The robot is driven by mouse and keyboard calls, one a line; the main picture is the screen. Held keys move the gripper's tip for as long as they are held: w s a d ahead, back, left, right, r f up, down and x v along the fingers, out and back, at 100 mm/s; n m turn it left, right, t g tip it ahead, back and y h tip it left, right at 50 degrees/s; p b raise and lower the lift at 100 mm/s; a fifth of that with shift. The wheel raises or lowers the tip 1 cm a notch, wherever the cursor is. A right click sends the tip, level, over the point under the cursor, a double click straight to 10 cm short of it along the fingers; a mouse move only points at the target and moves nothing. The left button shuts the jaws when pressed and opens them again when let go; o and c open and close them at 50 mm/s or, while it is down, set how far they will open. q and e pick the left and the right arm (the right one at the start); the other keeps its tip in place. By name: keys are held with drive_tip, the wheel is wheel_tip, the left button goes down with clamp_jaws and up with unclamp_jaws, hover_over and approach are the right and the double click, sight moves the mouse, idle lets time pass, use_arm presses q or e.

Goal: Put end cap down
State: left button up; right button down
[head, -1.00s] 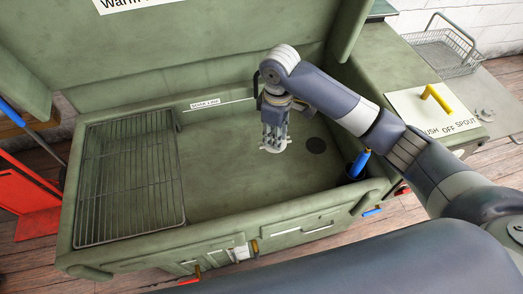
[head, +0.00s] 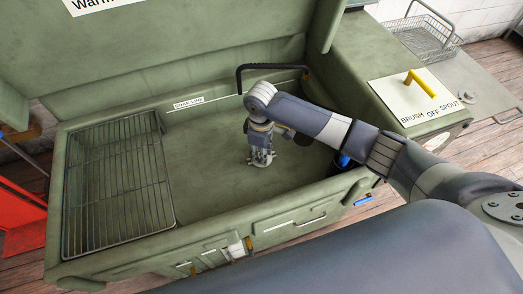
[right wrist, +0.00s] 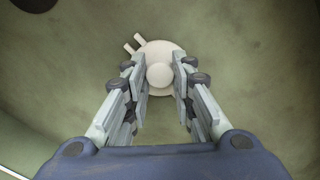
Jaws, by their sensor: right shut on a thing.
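The end cap (right wrist: 160,74) is a pale round part with a raised middle and small tabs at its edge. In the right wrist view it sits between the fingertips of my right gripper (right wrist: 160,82), which is shut on it. In the head view my right gripper (head: 262,158) points down inside the green wash basin (head: 205,200), and the end cap (head: 261,165) shows as a pale rim under the fingers. It is low over the basin floor; I cannot tell whether it touches. My left gripper is not in view.
A wire rack (head: 115,190) covers the basin's left side. A black bent spout (head: 262,68) stands at the back. A blue-handled brush (head: 343,160) is at the basin's right side. A wire basket (head: 425,42) is at upper right. The basin floor around the cap is clear.

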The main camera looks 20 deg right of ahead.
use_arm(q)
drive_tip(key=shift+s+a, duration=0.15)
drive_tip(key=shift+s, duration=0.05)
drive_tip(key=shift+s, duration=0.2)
use_arm(e)
drive_tip(key=c, duration=1.3)
unclamp_jaws()
drive_tip(key=shift+c, duration=0.2)
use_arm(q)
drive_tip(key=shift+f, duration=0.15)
use_arm(e)
wheel_tip(320, 180, up, 12)
drive_tip(key=shift+a+r, duration=0.1)
